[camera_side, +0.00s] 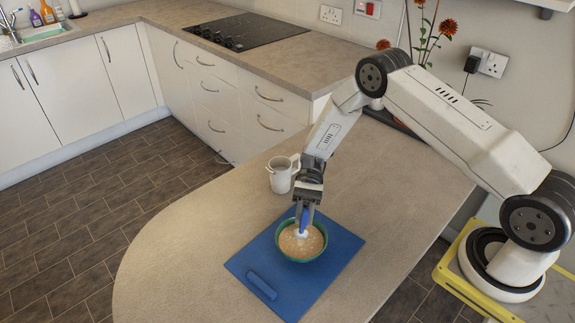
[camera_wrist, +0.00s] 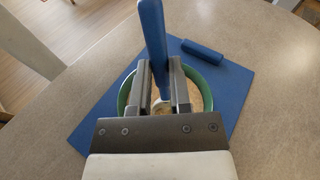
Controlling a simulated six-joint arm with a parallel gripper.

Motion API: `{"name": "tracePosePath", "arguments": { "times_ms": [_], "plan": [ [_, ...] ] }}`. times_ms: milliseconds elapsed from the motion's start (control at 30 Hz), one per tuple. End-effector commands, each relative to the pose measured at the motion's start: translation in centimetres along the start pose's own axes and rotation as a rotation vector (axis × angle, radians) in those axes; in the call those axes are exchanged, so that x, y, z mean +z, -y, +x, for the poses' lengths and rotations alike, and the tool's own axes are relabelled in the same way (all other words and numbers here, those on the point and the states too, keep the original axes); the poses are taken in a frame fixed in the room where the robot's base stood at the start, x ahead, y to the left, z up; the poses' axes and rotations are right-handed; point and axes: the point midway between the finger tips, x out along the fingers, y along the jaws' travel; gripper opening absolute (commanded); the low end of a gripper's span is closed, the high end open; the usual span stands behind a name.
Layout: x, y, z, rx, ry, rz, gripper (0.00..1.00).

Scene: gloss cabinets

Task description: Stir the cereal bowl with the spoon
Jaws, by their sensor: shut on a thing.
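A green bowl (camera_side: 281,248) filled with beige cereal (camera_side: 298,246) stands on a blue mat (camera_side: 325,272) on the counter. My gripper (camera_side: 304,214) is directly above the bowl, pointing down. It is shut on a spoon with a blue handle (camera_wrist: 152,35) and a pale lower end (camera_side: 301,233). The spoon's lower end is at the cereal in the bowl; how deep it sits I cannot tell. In the wrist view my gripper fingers (camera_wrist: 161,90) hide part of the bowl (camera_wrist: 206,92) and the cereal.
A blue bar-shaped piece (camera_side: 262,285) lies on the mat's near left part. A white mug (camera_side: 280,178) stands behind the mat, close to my gripper. A vase of red flowers stands at the back right. The counter left of the mat is clear.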

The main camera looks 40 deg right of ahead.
Motion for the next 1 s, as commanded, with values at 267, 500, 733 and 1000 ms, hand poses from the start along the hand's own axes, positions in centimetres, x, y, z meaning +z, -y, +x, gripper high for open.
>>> {"name": "tracePosePath", "arguments": {
  "times_ms": [267,500,733,1000],
  "plan": [
    [0.1,0.5,0.6,0.001,0.0,0.001,0.0],
    [0.3,0.2,1.2,0.001,0.002,0.002,0.0],
    [0.3,-0.1,1.4,0.0,0.0,0.002,0.0],
    [0.4,-0.6,1.4,0.0,0.0,0.0,0.0]
  ]
}}
